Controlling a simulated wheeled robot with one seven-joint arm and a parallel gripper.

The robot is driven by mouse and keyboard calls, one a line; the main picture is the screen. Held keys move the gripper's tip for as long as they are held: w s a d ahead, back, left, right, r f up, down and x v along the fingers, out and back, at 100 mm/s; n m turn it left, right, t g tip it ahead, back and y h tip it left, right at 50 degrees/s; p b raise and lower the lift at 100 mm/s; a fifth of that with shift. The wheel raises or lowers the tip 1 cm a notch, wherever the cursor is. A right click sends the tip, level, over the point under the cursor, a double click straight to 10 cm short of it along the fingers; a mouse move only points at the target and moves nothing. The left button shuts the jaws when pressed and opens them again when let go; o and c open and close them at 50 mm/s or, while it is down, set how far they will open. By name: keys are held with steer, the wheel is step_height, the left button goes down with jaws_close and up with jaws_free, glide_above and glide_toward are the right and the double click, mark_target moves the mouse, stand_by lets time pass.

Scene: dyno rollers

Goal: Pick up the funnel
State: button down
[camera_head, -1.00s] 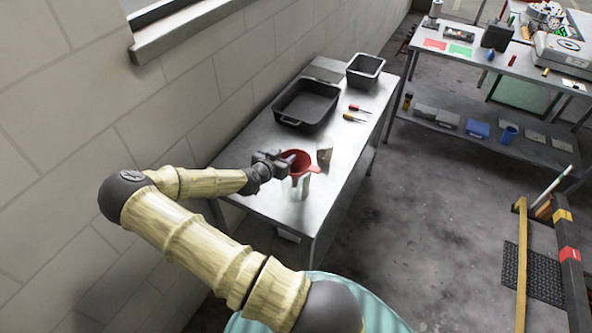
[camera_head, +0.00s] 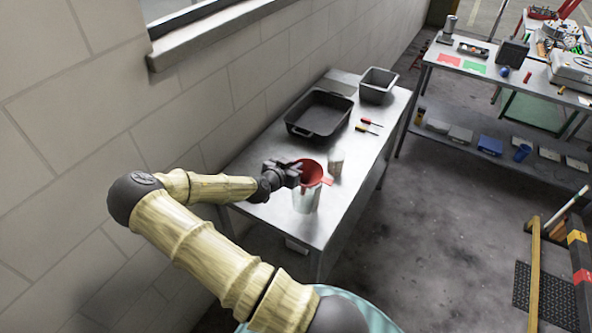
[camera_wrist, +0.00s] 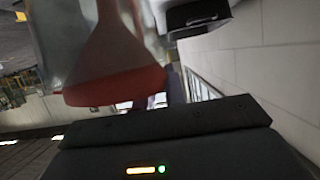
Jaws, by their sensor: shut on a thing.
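The red funnel (camera_head: 311,173) is in the head view at the near end of the metal table (camera_head: 268,220), over or in a clear, pale container (camera_head: 306,199); I cannot tell whether it rests there. My gripper (camera_head: 297,173) is shut on the funnel's side, reaching in from the left. In the wrist view the funnel (camera_wrist: 115,75) fills the upper left, its wide rim close to my gripper. The contact point of the fingers is hidden there.
A small beige cup (camera_head: 336,162) stands right beside the funnel. A black tray (camera_head: 318,114), a grey bin (camera_head: 377,86) and two screwdrivers (camera_head: 369,125) lie farther back. The wall is close on the left. A second bench (camera_head: 470,73) is at the upper right.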

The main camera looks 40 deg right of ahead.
step_height(320, 180, up, 9)
steer(key=b, duration=0.1)
steer(key=shift+b, duration=0.4)
steer(key=shift+r, duration=0.1)
